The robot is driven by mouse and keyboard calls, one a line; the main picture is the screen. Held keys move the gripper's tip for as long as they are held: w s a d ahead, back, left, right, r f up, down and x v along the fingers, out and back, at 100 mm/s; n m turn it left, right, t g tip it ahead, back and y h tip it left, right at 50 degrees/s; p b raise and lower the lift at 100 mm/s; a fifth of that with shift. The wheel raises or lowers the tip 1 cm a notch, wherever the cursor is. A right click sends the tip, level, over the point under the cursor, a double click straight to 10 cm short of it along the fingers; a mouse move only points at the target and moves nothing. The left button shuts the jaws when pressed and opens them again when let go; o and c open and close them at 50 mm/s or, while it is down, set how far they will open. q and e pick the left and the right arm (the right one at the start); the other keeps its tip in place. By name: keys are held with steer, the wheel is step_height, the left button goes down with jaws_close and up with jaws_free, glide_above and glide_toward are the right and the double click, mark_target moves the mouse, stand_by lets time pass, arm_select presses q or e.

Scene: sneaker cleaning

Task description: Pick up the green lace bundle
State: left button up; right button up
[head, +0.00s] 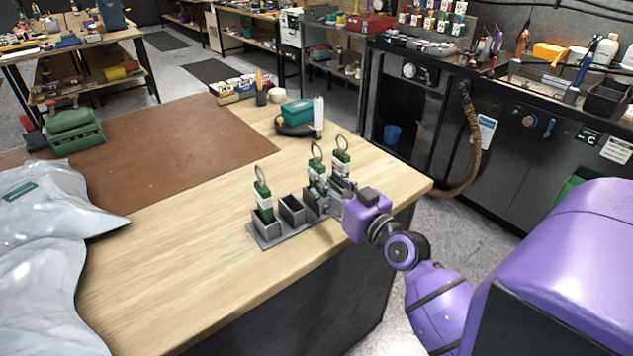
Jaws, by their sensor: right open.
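A dark grey rack (271,239) with a row of square cups stands near the right edge of the wooden table. A green-and-white lace bundle (263,197) with a ring on top stands upright in the nearest cup. The cup (292,207) beside it looks empty. Two similar bundles, one green-and-white (317,168) and one farther back (341,160), stand at the rack's far end. My right gripper (326,197) is open at that far end, close to these two and partly hiding their lower parts. I cannot tell whether it touches either. My left gripper is out of view.
The wooden table (185,235) is clear left of the rack. A brown mat (170,150), a grey shiny bag (40,270) and a green case (75,130) lie farther left. A teal box (297,112) and a clear bottle (318,113) stand behind the rack.

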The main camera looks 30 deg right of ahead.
steer(key=w, duration=0.5)
steer(key=shift+w+f+p, duration=0.1)
steer(key=shift+f+p, duration=0.2)
steer(key=shift+p, duration=0.1)
jaws_close()
